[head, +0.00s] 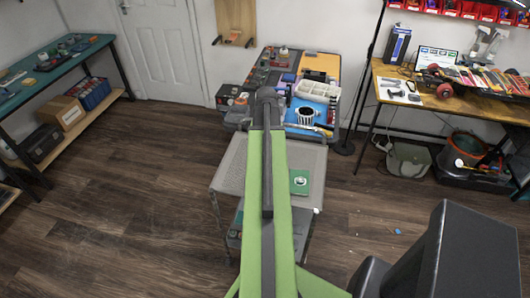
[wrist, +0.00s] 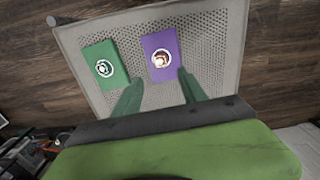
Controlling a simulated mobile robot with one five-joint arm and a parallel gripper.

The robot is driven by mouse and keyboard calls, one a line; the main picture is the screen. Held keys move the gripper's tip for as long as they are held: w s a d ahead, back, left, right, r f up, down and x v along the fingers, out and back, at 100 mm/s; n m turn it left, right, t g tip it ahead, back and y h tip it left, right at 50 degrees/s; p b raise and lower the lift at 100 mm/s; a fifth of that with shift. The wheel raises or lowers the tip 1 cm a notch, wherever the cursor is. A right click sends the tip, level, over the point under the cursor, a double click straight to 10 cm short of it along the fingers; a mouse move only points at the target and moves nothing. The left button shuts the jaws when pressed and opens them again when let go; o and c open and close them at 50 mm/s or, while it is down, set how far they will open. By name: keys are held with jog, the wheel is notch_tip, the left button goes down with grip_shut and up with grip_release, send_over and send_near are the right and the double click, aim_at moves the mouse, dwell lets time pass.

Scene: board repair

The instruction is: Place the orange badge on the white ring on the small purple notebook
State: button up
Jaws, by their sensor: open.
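The small purple notebook (wrist: 172,73) lies on a grey perforated cart top, seen in the wrist view. A round orange and white patch sits within its white ring (wrist: 161,58); it looks like the orange badge (wrist: 161,59), roughly centred, though it is small and blurred. My gripper (wrist: 160,78) is open and empty, its two green fingers apart just on the near side of the purple notebook. In the head view my arm hides the purple notebook and the gripper's fingers.
A green notebook (wrist: 97,50) with a white ring and a dark-and-white round item lies left of the purple one. It shows in the head view (head: 299,191) too. The cart top (head: 231,165) is otherwise mostly bare. A cluttered workbench (head: 334,58) stands behind it.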

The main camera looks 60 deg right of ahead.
jog(key=shift+r, duration=0.1)
jog(key=w+a+n, duration=0.4)
jog(key=w+a, duration=0.6)
jog(key=a, duration=0.3)
jog(key=w+a+n, duration=0.4)
jog(key=w+a, duration=0.5)
jog(key=a, duration=0.4)
jog(key=w+a+n, duration=0.2)
jog(key=a+n, duration=0.3)
jog(key=a, duration=2)
jog(key=shift+w+a+n, duration=0.15)
jog(key=shift+w+n, duration=0.2)
jog(key=shift+n, duration=0.05)
jog(key=shift+w, duration=0.1)
